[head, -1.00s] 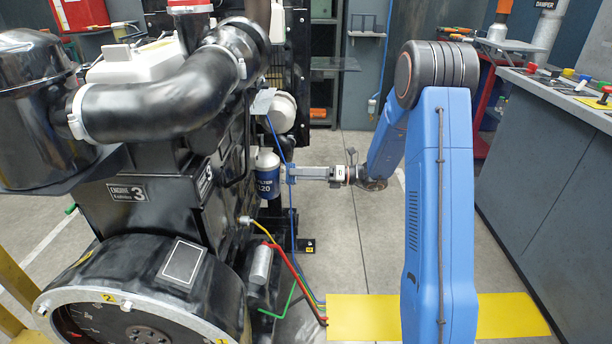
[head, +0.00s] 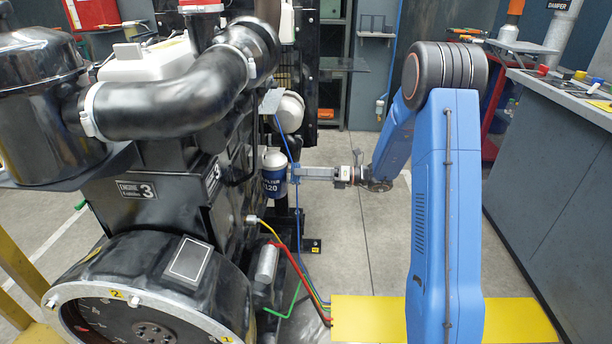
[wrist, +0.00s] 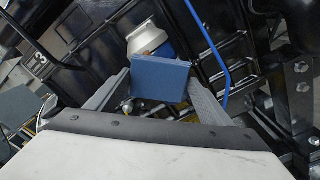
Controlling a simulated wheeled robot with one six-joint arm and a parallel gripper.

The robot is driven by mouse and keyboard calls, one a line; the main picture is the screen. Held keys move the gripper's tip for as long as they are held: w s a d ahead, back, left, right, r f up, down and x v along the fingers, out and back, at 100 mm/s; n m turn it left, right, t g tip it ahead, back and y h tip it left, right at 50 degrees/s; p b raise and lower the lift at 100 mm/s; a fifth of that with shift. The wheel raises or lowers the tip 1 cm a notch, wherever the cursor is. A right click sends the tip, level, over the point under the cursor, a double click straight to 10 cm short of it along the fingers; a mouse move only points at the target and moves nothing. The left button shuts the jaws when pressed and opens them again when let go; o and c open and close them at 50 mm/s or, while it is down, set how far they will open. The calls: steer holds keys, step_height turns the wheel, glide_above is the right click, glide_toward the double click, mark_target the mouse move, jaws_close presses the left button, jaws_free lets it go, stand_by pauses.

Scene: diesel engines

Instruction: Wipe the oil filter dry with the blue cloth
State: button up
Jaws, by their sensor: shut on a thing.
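The oil filter (head: 274,182) is a blue canister with a white top and a white label, upright on the right side of the engine. In the wrist view its pale top and some blue body (wrist: 149,38) show behind the cloth. My gripper (head: 296,174) reaches in from the right at the filter's height. Its grey fingers are shut on the blue cloth (wrist: 160,81), which looks like a flat folded block. The cloth is at or very near the filter's right side; I cannot tell whether they touch. It hides the filter's lower part in the wrist view.
The black engine (head: 160,165) fills the left. A thin blue line (head: 285,138) runs down close to the filter and gripper. Coloured hoses (head: 290,262) lie below. A yellow mat (head: 368,318) is on the floor, and a grey counter (head: 560,180) stands at right.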

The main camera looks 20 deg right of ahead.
steer(key=shift+x, duration=0.85)
steer(key=shift+c, duration=0.8)
steer(key=shift+a+f, duration=0.1)
steer(key=shift+a+f, duration=0.1)
steer(key=shift+f, duration=0.95)
steer(key=shift+r, duration=0.15)
